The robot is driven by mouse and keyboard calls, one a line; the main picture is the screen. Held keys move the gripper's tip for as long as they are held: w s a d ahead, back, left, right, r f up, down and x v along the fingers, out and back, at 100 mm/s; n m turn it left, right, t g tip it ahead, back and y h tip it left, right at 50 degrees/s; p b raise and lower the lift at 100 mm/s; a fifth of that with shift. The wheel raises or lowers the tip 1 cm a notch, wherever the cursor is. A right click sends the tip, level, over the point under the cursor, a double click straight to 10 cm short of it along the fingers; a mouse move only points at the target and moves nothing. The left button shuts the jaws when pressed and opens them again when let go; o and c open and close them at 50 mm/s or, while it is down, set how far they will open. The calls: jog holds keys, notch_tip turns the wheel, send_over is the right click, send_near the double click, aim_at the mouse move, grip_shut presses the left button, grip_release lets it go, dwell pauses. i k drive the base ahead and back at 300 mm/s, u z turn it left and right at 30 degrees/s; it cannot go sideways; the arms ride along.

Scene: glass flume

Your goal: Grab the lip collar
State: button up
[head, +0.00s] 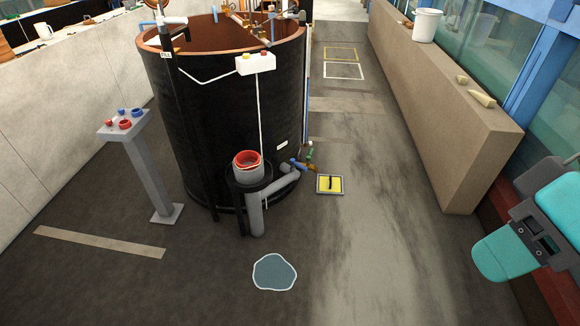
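A red ring-shaped collar (247,159) sits around the top of a short upright grey pipe at the front of a large black tank. It looks like the lip collar. The pipe stands in a black ring holder (236,184) and is open at the top. Smaller red and blue rings (125,124) sit on a grey pedestal (150,165) to the left. Part of my teal and grey arm shows at the right edge, well apart from the collar. I see no pair of fingertips, so my gripper cannot be made out.
The black tank (225,110) with a copper-coloured rim fills the middle. A puddle (274,272) lies on the floor before it. A yellow floor plate (329,184) is right of the pipe. A low wall (440,110) bears a white bucket (427,25). Front floor is mostly clear.

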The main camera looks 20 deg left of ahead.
aim_at(242, 157)
jog(key=i, duration=1.1)
jog(key=u, duration=0.6)
jog(key=i, duration=1.05)
jog(key=u, duration=1.4)
jog(key=i, duration=0.6)
jog(key=u, duration=0.5)
